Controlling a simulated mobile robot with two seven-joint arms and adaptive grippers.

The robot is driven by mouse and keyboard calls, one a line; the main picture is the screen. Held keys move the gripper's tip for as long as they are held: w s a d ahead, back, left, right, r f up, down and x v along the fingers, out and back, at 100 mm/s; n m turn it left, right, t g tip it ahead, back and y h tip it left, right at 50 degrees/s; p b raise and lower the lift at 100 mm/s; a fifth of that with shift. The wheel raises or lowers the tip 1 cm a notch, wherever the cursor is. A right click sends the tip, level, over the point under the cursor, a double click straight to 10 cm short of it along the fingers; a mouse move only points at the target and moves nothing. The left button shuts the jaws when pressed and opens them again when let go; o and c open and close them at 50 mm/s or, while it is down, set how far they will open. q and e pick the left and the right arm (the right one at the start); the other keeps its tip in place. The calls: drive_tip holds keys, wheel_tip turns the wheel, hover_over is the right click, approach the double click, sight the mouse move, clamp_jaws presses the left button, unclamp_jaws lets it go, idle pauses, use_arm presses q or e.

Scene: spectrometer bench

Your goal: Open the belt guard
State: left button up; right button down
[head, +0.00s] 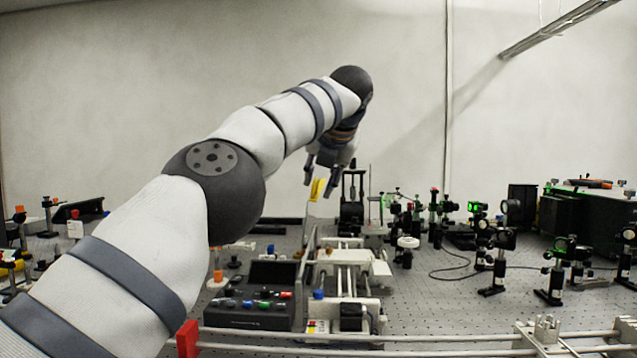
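My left arm reaches in from the left, and its gripper (319,178) hangs over the middle of the bench, pointing down. Its two fingers are apart, so it looks open. A yellow tab (316,190) shows just below and between the fingertips; I cannot tell whether they touch it. The tab seems to sit at the top of a thin upright panel (311,240), perhaps the belt guard, beside the white-railed mechanism (346,257). The panel's lower part and hinge are hard to make out. My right gripper is not in view.
A dark control box (256,311) with coloured buttons stands left of the mechanism. Optics mounts (497,260) and a dark green box (580,220) fill the right side. A white rail (430,338) with a red end block (187,338) runs along the front.

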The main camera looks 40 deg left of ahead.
use_arm(q)
drive_tip(key=v, duration=1.1)
drive_tip(key=shift+a, duration=0.15)
